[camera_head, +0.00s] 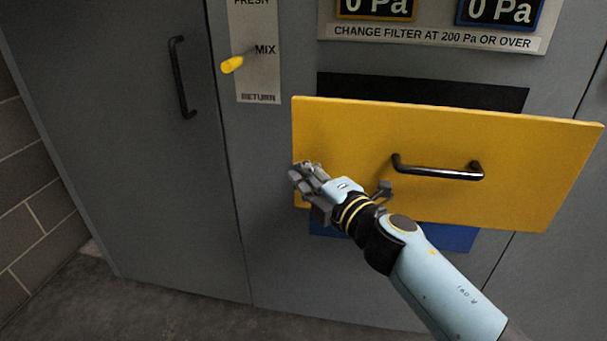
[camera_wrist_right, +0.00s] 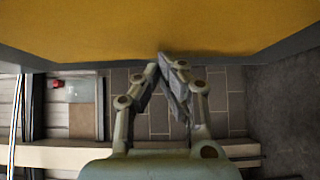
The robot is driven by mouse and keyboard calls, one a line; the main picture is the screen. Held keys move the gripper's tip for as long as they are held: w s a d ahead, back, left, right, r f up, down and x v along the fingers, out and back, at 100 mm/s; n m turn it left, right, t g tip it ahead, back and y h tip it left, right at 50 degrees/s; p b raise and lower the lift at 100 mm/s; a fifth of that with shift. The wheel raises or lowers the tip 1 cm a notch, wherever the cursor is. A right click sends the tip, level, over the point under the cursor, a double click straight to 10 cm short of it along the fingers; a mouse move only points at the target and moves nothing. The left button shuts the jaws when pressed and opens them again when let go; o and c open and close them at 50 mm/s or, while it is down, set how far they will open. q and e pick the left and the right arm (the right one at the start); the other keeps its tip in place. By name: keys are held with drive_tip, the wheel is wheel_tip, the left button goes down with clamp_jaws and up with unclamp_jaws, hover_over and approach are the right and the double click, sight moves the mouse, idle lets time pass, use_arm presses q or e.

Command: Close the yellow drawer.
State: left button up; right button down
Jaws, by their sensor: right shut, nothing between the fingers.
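The yellow drawer (camera_head: 360,130) stands out from the grey cabinet, with a dark opening showing behind its top edge. Its front has a black bar handle (camera_head: 438,172) right of the middle. My right gripper (camera_head: 303,172) is shut and empty, with its fingertips by the lower left part of the drawer front. In the right wrist view my fingertips (camera_wrist_right: 163,62) meet just at the lower border of the yellow drawer front (camera_wrist_right: 150,25). I cannot tell whether they touch it. My left gripper is not in view.
A blue panel (camera_head: 455,238) shows below the yellow drawer. A grey door (camera_head: 120,130) with a black handle (camera_head: 181,78) is at the left. Pressure displays (camera_head: 375,8) are above.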

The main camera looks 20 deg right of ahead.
drive_tip(key=w+d, duration=0.2)
drive_tip(key=w, duration=0.1)
drive_tip(key=w+d+b, duration=0.1)
drive_tip(key=w+d, duration=0.1)
drive_tip(key=w, duration=0.1)
drive_tip(key=w+d+b, duration=0.1)
drive_tip(key=w+d, duration=0.1)
drive_tip(key=w, duration=0.1)
drive_tip(key=shift+w, duration=0.2)
drive_tip(key=w+d+b, duration=0.1)
drive_tip(key=w, duration=0.1)
drive_tip(key=w+d+b, duration=0.2)
drive_tip(key=w, duration=0.1)
drive_tip(key=w+d+b, duration=0.1)
drive_tip(key=w+d, duration=0.1)
drive_tip(key=w, duration=0.1)
drive_tip(key=shift+w+f, duration=0.15)
drive_tip(key=shift+w, duration=0.05)
drive_tip(key=shift+w+d+b, duration=0.25)
drive_tip(key=shift+w+b, duration=0.25)
drive_tip(key=shift+w+d+r, duration=0.1)
drive_tip(key=shift+r, duration=0.35)
